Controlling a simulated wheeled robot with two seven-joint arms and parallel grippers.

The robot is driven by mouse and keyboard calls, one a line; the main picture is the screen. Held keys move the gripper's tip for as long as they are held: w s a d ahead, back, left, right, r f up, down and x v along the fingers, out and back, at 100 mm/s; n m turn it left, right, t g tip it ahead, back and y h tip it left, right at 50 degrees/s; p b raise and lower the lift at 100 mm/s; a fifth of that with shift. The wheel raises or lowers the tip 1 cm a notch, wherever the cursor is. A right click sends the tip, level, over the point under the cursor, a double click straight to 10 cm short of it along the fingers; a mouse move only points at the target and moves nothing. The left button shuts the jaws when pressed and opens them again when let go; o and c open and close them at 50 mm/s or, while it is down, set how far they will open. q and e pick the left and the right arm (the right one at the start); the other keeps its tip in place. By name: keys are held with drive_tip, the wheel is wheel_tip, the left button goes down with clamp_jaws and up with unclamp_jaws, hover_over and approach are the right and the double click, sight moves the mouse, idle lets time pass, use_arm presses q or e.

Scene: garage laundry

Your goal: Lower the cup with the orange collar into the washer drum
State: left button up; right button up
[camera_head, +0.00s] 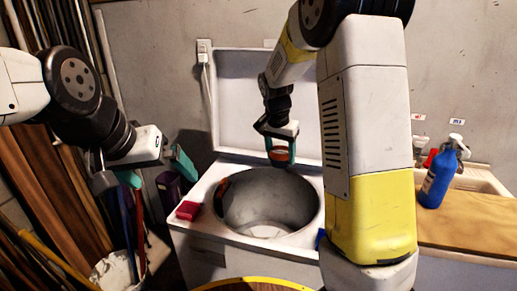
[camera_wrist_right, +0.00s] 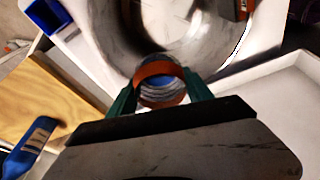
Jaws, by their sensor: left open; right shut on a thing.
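The cup with the orange collar (camera_head: 280,155) hangs between the teal fingers of my right gripper (camera_head: 281,147), above the rear part of the washer opening. In the right wrist view, the collar (camera_wrist_right: 160,69) is gripped from both sides and a blue interior shows. The cup overlaps the near edge of the washer drum (camera_wrist_right: 185,40) there; its exact height is hard to tell. The open grey drum (camera_head: 265,205) shows in the head view. My left gripper (camera_head: 157,172) is open and empty, left of the washer.
The washer lid (camera_head: 235,100) stands raised behind. A red box (camera_head: 188,210) sits on the washer's left rim, and a reddish thing (camera_head: 223,187) is at the drum's left inner edge. A blue bottle (camera_head: 437,182) stands on the wooden counter (camera_head: 470,230) at right.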

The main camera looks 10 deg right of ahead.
drive_tip(key=a+m, duration=0.2)
drive_tip(key=shift+w+r+m+g+h, duration=0.1)
drive_tip(key=shift+w+m+g+h, duration=0.2)
drive_tip(key=shift+w, duration=0.1)
wheel_tip(320, 180, down, 10)
drive_tip(key=a+m, duration=0.1)
drive_tip(key=m, duration=0.2)
drive_tip(key=shift+w+r+m+g+h, duration=0.2)
drive_tip(key=shift+w+m+g+h, duration=0.1)
drive_tip(key=shift+m+h, duration=0.1)
idle(0.4)
drive_tip(key=shift+f, duration=15.65)
